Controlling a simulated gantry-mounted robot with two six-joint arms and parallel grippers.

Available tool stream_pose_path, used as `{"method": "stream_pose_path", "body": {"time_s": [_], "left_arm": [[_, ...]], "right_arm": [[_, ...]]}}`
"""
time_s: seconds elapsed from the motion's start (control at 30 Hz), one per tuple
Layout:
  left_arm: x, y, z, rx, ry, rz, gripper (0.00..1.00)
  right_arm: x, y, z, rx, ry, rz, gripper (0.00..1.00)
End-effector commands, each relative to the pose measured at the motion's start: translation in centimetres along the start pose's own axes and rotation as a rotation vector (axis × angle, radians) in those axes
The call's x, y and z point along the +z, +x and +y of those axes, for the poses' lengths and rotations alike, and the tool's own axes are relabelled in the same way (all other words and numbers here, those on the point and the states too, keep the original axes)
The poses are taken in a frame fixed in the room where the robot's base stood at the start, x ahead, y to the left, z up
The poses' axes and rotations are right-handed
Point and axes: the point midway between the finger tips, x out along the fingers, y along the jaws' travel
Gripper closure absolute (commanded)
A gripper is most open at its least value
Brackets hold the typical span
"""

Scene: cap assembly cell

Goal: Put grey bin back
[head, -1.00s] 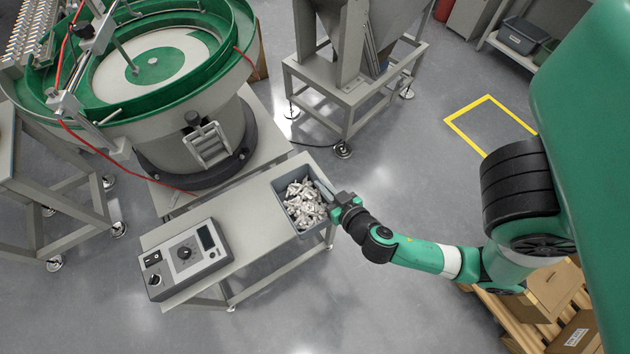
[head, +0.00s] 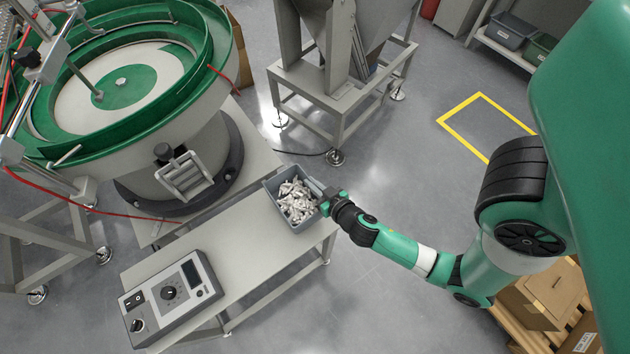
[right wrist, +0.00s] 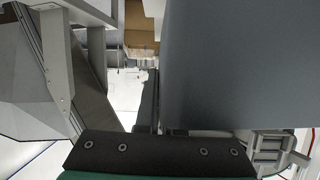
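The grey bin (head: 273,204), filled with several pale metallic-looking parts (head: 297,200), is at the right end of the grey table (head: 235,237). Whether its base touches the tabletop is hard to tell. My right gripper (head: 321,195) is at the bin's right wall and appears shut on it. In the right wrist view the bin's smooth wall (right wrist: 235,65) fills the right half. One dark finger (right wrist: 150,102) lies along its left edge, and the other finger is hidden. My left gripper is in neither current view.
A green bowl feeder (head: 120,85) stands behind the table, and a control box (head: 170,293) sits at its left end. A metal hopper stand (head: 335,95) is behind the bin. A yellow floor outline (head: 478,95), shelf bins (head: 510,30) and cardboard boxes (head: 540,295) are at right.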

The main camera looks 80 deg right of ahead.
Motion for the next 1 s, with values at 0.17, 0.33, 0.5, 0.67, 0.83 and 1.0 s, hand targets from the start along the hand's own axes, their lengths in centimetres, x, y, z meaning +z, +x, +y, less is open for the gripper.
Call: {"method": "stream_pose_path", "body": {"time_s": [0.17, 0.33, 0.5, 0.67, 0.83, 1.0], "left_arm": [[0.1, -0.1, 0.0, 0.000, 0.000, 0.001, 1.00], [1.4, -1.6, 0.0, 0.000, 0.000, 0.002, 1.00], [2.5, -2.7, 0.0, 0.000, 0.000, 0.000, 1.00], [2.2, -2.4, 0.0, 0.000, 0.000, 0.001, 1.00], [2.5, -2.8, 0.0, 0.000, 0.000, 0.001, 1.00], [2.5, -2.7, 0.0, 0.000, 0.000, 0.001, 1.00]], "right_arm": [[0.3, 0.3, 0.0, -0.001, 0.000, 0.001, 1.00], [2.6, 1.5, 0.3, -0.002, -0.002, 0.000, 1.00], [4.1, 2.1, 0.6, 0.001, 0.001, 0.001, 1.00], [3.8, 2.0, 0.5, 0.001, 0.001, 0.001, 1.00], [4.2, 2.1, 0.6, 0.001, 0.001, 0.001, 1.00], [4.1, 2.1, 0.6, 0.002, 0.000, 0.000, 0.70]]}}
